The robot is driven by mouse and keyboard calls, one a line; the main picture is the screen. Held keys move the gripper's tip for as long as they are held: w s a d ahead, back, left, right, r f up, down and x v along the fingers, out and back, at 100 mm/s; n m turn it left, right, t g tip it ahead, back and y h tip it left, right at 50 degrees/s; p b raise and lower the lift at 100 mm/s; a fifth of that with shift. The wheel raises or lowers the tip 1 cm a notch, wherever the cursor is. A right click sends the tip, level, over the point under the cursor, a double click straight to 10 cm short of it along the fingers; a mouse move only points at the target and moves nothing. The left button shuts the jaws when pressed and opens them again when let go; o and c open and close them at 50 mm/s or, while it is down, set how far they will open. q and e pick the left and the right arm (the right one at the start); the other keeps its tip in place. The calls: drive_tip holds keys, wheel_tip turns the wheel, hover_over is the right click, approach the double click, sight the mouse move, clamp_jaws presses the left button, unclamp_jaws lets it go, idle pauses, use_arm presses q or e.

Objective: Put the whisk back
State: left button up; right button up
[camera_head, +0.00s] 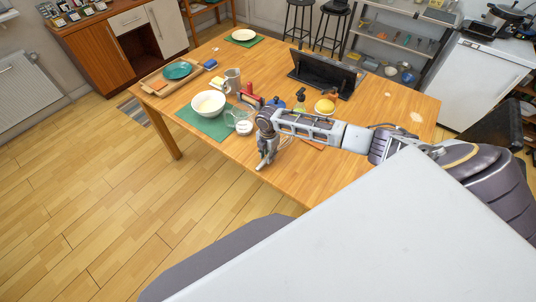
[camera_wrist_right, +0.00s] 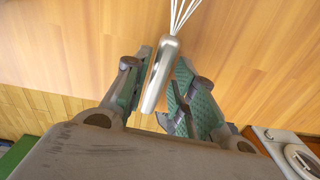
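The whisk (camera_wrist_right: 162,75) shows in the right wrist view, with a smooth metallic handle and thin wires running off the top edge. My right gripper (camera_wrist_right: 164,58) has its two fingers on either side of the handle. A narrow gap shows beside the left finger; contact on the right side is unclear. In the head view my right gripper (camera_head: 266,160) points down over the table's front edge. My left gripper is not in view.
The wooden table (camera_head: 385,105) holds a white bowl (camera_head: 208,102) on a green mat, a grey jug (camera_head: 233,77), a glass jar (camera_head: 244,127), a yellow item (camera_head: 325,106) and a black rack (camera_head: 325,72). A wooden tray (camera_head: 152,86) with a green plate stands left.

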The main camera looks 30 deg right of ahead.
idle(0.3)
drive_tip(key=o, duration=0.6)
drive_tip(key=shift+c, duration=0.2)
drive_tip(key=shift+r, duration=0.15)
wheel_tip(320, 180, up, 12)
idle(0.5)
drive_tip(key=shift+f, duration=0.2)
idle(0.5)
